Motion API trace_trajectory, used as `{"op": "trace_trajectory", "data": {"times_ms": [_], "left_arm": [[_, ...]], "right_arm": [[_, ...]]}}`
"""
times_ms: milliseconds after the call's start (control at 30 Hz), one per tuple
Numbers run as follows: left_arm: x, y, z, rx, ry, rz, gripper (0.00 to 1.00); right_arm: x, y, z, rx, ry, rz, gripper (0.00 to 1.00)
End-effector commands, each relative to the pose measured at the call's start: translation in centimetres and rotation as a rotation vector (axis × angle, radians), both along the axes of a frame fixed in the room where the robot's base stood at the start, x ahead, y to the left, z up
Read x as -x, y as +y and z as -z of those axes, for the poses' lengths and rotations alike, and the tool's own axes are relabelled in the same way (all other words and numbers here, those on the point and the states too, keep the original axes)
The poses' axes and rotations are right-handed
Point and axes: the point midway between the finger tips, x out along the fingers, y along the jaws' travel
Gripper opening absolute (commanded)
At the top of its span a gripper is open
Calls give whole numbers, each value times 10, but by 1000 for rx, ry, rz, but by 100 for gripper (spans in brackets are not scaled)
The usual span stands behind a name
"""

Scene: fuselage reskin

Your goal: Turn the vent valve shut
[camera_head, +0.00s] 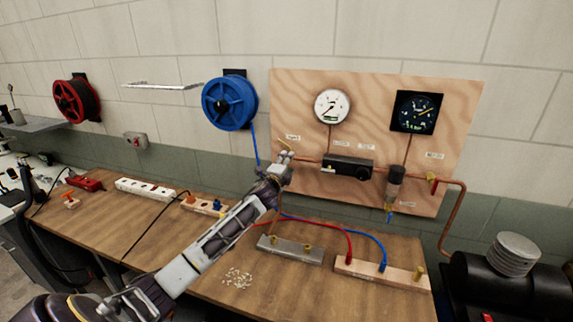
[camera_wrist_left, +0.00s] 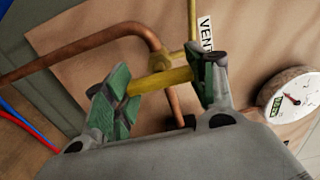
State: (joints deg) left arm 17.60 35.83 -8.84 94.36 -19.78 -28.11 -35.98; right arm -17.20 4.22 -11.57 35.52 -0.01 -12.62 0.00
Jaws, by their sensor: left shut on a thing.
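The vent valve has a yellow lever (camera_wrist_left: 160,81), which lies between the green-padded fingers of my left gripper (camera_wrist_left: 163,84) in the left wrist view. The gripper is shut on this lever. Behind it, a brass stem meets a bent copper pipe (camera_wrist_left: 100,38), beside a label (camera_wrist_left: 205,33) whose visible letters read VEN. In the head view my left gripper (camera_head: 282,164) is at the left edge of the plywood panel (camera_head: 455,110), just below a yellow piece of the valve (camera_head: 284,144). The fingers hide part of the valve there. My right gripper is not in view.
The panel carries a white gauge (camera_head: 332,106), a dark gauge (camera_head: 417,112), a black regulator box (camera_head: 347,167) and a red-handled valve (camera_head: 433,182). A blue reel (camera_head: 229,102) hangs to the left.

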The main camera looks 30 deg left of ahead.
Motion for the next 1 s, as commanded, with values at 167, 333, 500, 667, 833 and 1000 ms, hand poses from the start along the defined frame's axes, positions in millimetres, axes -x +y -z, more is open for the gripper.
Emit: {"op": "trace_trajectory", "data": {"times_ms": [167,333,500,667,833,1000], "left_arm": [[0,0,1,-3,1,0,32],[0,0,1,-3,2,0,65],[0,0,1,-1,0,0,79],[0,0,0,-1,0,0,79],[0,0,0,0,0,0,79],[4,-1,0,0,0,0,79]], "right_arm": [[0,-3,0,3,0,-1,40],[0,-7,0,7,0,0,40],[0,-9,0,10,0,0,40],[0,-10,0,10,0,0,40],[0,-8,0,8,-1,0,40],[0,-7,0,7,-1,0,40]]}}
